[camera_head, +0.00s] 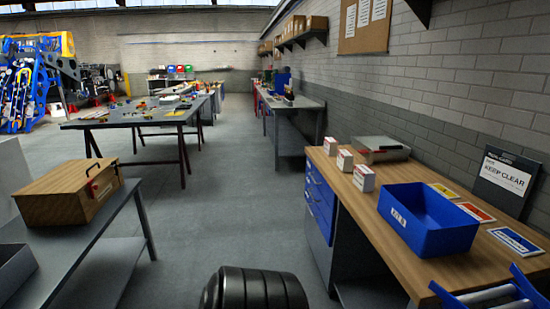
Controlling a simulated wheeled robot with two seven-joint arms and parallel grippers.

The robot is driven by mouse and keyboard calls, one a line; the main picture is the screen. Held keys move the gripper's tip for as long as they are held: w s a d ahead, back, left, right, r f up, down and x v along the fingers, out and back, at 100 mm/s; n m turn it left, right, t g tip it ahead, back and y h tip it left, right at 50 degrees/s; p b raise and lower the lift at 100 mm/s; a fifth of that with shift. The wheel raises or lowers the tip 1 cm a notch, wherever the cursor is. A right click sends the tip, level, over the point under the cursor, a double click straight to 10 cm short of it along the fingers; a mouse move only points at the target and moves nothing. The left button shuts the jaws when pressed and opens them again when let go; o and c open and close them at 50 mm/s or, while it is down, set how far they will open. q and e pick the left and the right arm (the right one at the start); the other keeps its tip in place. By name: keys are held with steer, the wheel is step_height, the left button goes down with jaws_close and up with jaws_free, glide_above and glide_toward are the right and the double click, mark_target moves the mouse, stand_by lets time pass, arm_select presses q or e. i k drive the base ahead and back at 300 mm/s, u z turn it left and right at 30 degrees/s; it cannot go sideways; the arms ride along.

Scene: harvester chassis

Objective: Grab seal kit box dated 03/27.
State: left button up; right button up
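Three small white boxes with red markings stand in a slanting row on the wooden top of the right workbench (322,163). The far box (330,146) is at the back left, the middle box (345,160) is just nearer, and the near box (364,178) stands left of the blue bin. Their printed dates are too small to read, so I cannot tell which one is dated 03/27.
A blue bin (431,229) stands on the bench beside coloured cards (515,241) and a keep-clear sign (504,178). A grey case (381,150) lies behind the boxes. A wooden box (68,193) sits on the left table. A black ribbed object (255,290) is at bottom centre. The aisle floor is clear.

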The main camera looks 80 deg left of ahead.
mark_target(345, 158)
steer(key=u, duration=2.1)
steer(key=k, duration=0.6)
steer(key=u, duration=0.4)
steer(key=i, duration=0.6)
steer(key=u, duration=0.45)
steer(key=i, duration=1)
steer(key=z, duration=0.6)
steer(key=i, duration=0.9)
steer(key=z, duration=0.85)
